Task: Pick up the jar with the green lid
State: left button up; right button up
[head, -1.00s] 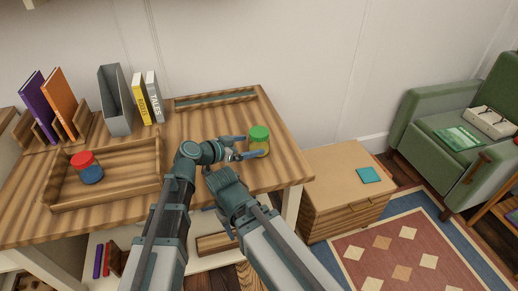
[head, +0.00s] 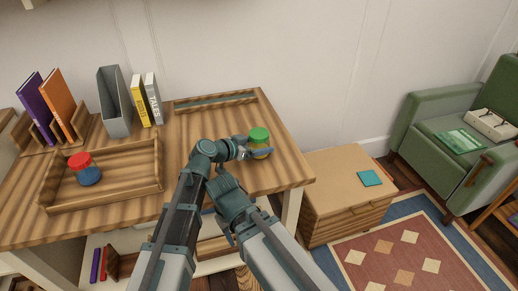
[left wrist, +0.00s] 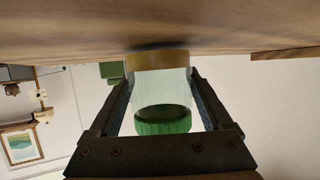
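The jar with the green lid (head: 259,136) stands upright on the wooden table near its right edge. It has a clear body with a yellowish layer at the bottom. My left gripper (head: 257,152) is shut on the jar's body, below the lid. In the left wrist view the jar (left wrist: 160,92) appears upside down between the two fingers (left wrist: 160,80), with its base at the tabletop. My right gripper (head: 229,232) hangs low in front of the table edge, and its fingers are too small and partly hidden to read.
Books (head: 147,99), a grey file holder (head: 113,102) and a shallow tray (head: 215,101) stand behind. A low cabinet (head: 335,178) is to the right.

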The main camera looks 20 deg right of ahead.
pick_arm(q)
jog(key=c, duration=0.7)
jog(key=shift+r, duration=0.15)
notch_tip(320, 180, up, 10)
jog(key=p, duration=1)
